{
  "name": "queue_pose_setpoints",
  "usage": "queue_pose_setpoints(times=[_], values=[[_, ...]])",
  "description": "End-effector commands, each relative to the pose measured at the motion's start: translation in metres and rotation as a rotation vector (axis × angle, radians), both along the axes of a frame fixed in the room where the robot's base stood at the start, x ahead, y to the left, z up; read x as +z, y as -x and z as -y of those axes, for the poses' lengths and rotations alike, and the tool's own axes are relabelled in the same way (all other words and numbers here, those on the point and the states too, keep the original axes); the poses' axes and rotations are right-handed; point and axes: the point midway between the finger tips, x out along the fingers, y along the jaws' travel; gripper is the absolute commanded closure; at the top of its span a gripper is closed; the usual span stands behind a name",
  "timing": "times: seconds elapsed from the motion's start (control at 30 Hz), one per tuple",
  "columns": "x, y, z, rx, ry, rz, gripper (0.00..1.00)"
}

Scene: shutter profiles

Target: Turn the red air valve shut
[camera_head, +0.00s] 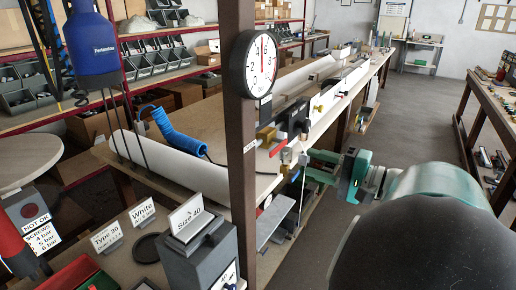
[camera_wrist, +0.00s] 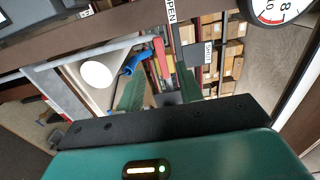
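The red valve lever (camera_head: 278,148) is beside a brass fitting (camera_head: 266,133) on the bench edge, just right of the brown post. In the wrist view the red lever (camera_wrist: 160,48) lies ahead of my gripper, its upper end near the OPEN label (camera_wrist: 171,10). The SHUT label (camera_wrist: 208,53) is to its right. My gripper (camera_wrist: 160,84) has its two green fingers spread, with nothing held between them. The lever appears beyond the fingertips, apart from them. In the head view my gripper (camera_head: 313,166) reaches in from the right, below and right of the lever.
The brown post (camera_head: 239,200) carries a round pressure gauge (camera_head: 260,65). A long workbench (camera_head: 330,85) with rails and fittings runs back behind it. A blue coiled hose (camera_head: 178,134) lies on it. A grey box (camera_head: 197,255) with signs stands front left. The right aisle floor is clear.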

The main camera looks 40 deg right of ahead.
Motion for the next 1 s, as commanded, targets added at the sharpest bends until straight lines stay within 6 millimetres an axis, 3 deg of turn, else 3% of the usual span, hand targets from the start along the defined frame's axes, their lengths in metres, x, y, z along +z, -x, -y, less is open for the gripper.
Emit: queue_pose_setpoints(times=[0.6,0.8,1.0], values=[[-0.001,-0.107,-0.037,0.004,0.000,-0.002,0.64],[0.000,-0.123,-0.043,0.003,0.000,-0.002,0.64],[0.000,-0.124,-0.043,0.003,-0.001,-0.001,0.64]])
